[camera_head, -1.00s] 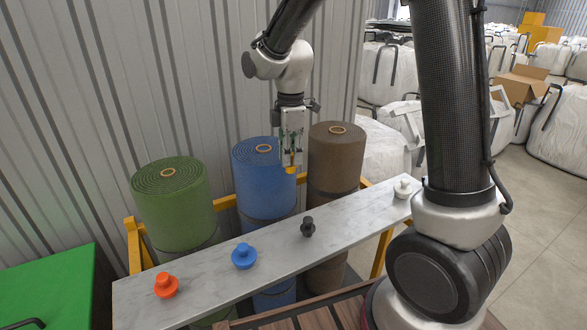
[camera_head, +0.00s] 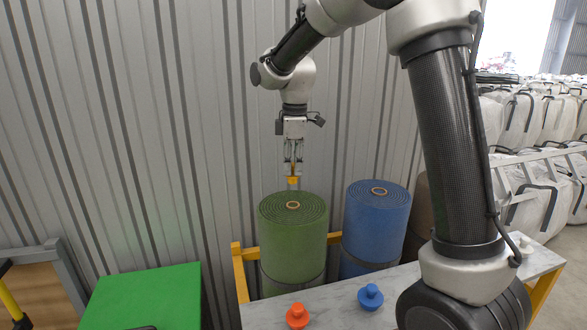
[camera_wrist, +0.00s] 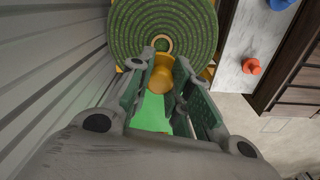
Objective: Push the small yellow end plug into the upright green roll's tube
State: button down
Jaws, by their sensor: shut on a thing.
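The upright green roll (camera_head: 293,240) stands in a yellow frame, and the ring of its tube (camera_head: 293,205) shows in the middle of its top. My gripper (camera_head: 293,172) is above the green roll, shut on the small yellow end plug (camera_head: 293,182). The plug is held over the roll's top, apart from the tube. In the wrist view the yellow plug (camera_wrist: 160,75) sits between my gripper's fingers (camera_wrist: 160,88), just below the tube ring (camera_wrist: 162,44) on the green roll (camera_wrist: 125,30). The plug's lower end is partly hidden there.
A blue roll (camera_head: 377,222) stands to the right, with a brown roll (camera_head: 418,215) behind my arm. An orange plug (camera_head: 297,316), a blue plug (camera_head: 370,297) and a white plug (camera_head: 525,246) are on the marble shelf (camera_head: 335,302). A corrugated wall (camera_head: 150,120) is close behind.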

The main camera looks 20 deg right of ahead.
aim_at(293, 174)
jog(key=shift+f, duration=2.9)
jog(key=shift+f, duration=1.65)
jog(key=c, duration=1.2)
grip_release()
jog(key=shift+c, duration=0.2)
jog(key=shift+r, duration=0.1)
jog(key=r, duration=1.1)
jog(key=shift+s+d+r, duration=0.15)
jog(key=shift+d+r, duration=0.05)
jog(key=shift+r, duration=0.2)
